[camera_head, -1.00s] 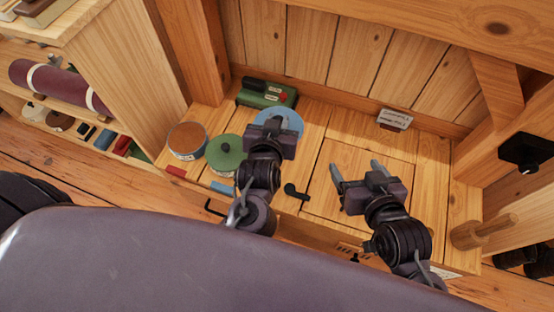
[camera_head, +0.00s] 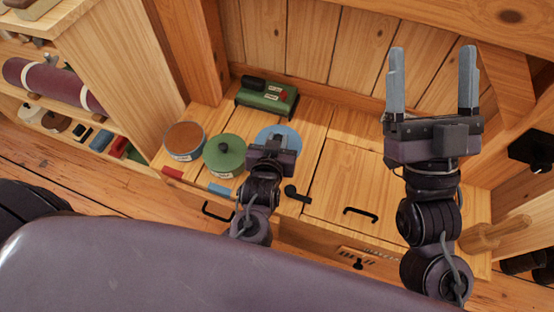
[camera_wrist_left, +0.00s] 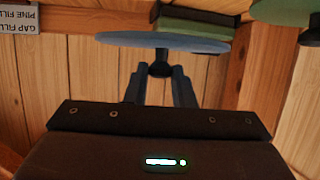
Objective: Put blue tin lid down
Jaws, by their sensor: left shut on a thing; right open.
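The blue tin lid (camera_head: 287,132) is a flat light-blue disc at the rear of the wooden bench top, partly covered by my left gripper (camera_head: 271,146). The left wrist view shows the lid (camera_wrist_left: 165,41) nearly edge-on, with its dark knob (camera_wrist_left: 160,69) between the fingers of my left gripper (camera_wrist_left: 161,84), which is shut on it. I cannot tell whether the lid touches the bench. My right gripper (camera_head: 432,80) is open and empty, raised in front of the back wall at the right.
Left of the lid stand a green-lidded tin (camera_head: 225,160) and an open tin (camera_head: 184,141) with brown contents. A green box (camera_head: 267,97) is behind. Red (camera_head: 172,173) and blue (camera_head: 220,190) strips lie at the front edge. The bench's right part (camera_head: 345,180) is mostly clear.

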